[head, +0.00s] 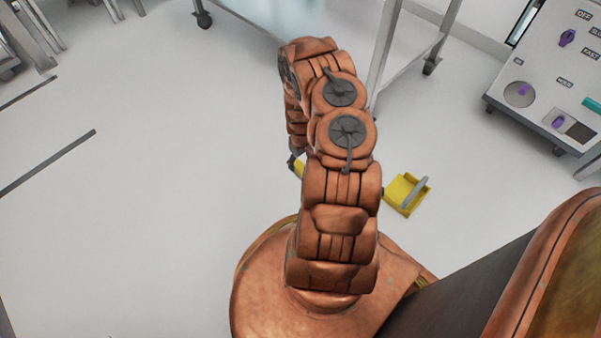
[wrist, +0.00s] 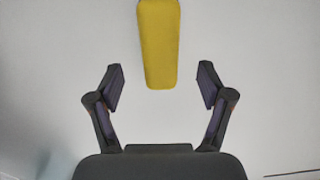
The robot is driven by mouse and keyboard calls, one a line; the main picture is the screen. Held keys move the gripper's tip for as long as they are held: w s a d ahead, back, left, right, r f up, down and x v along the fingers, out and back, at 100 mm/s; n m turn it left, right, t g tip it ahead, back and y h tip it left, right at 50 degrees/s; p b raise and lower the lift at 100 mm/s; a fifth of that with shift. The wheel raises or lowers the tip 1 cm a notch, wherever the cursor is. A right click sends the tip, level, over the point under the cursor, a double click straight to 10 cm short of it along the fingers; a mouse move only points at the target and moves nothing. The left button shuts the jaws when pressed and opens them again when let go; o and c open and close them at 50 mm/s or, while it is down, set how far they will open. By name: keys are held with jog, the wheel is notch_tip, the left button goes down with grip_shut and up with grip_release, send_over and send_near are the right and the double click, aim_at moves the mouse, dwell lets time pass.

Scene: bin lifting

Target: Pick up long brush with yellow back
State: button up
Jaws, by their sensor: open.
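The long brush with the yellow back (wrist: 160,42) shows in the wrist view as a long yellow strip on the pale floor. It runs from the top edge of the picture down to a rounded near end. My gripper (wrist: 160,84) is open and empty, its two dark fingers apart on either side of the strip's near end. The far end of the brush is out of view. In the head view my arm hides most of this spot. Only a small yellow piece (head: 299,168) shows beside the dark gripper end, and I cannot tell how much of the brush it is.
A yellow object with a grey handle (head: 402,194) lies on the floor right of my arm. A control panel box (head: 550,75) with purple knobs stands at the upper right. A wheeled metal frame (head: 385,45) stands at the back. The floor at left is mostly clear.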

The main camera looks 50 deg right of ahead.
aim_at(300, 166)
jog(key=shift+f+b, duration=2.25)
jog(key=shift+f, duration=0.9)
jog(key=shift+r, duration=0.1)
jog(key=shift+c, duration=0.3)
jog(key=c, duration=1.2)
jog(key=shift+r, duration=0.1)
